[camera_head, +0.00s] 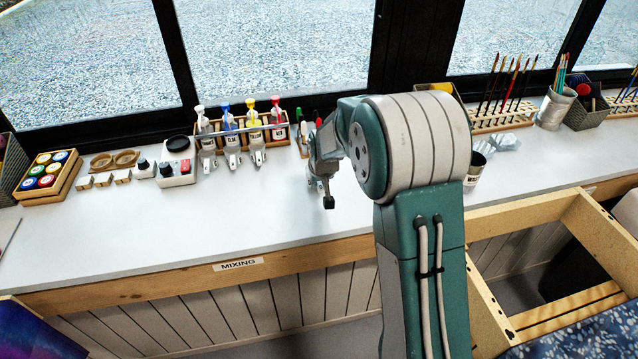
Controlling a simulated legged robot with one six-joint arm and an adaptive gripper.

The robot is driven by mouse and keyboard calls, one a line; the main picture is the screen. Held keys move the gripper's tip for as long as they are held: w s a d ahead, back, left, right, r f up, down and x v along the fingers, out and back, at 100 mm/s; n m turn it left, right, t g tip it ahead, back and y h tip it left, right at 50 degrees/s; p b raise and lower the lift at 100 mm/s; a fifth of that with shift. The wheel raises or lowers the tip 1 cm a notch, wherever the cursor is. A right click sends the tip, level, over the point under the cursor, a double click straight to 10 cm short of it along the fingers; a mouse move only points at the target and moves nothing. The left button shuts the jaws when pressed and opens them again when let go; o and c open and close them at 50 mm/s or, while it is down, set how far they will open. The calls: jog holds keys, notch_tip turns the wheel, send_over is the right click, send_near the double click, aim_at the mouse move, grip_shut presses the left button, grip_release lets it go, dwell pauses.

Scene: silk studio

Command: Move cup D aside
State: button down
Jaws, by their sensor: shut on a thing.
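My gripper (322,190) is over the white bench top, left of my arm's big joint. It points down, with a dark fingertip low at its front. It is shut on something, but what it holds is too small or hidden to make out. A light cup (473,172) with a dark inside and a small label stands upright just right of my arm, partly covered by it. Its label is too small to read, so I cannot tell whether it is cup D. It is well apart from my gripper.
A paint box (48,180), small blocks and a black-topped device are farther left. Brush holders (500,118) stand at the right. The bench front (235,228) is clear left of my gripper.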

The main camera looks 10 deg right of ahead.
jog(key=shift+f, duration=0.5)
jog(key=c, duration=0.5)
grip_release()
jog(key=shift+c, duration=0.2)
jog(key=v, duration=1.2)
jog(key=s+r, duration=0.3)
jog(key=s, duration=0.7)
jog(key=s+r, duration=0.3)
jog(key=s, duration=0.7)
jog(key=s+r+t, duration=0.1)
jog(key=s+r, duration=0.2)
jog(key=s, duration=0.7)
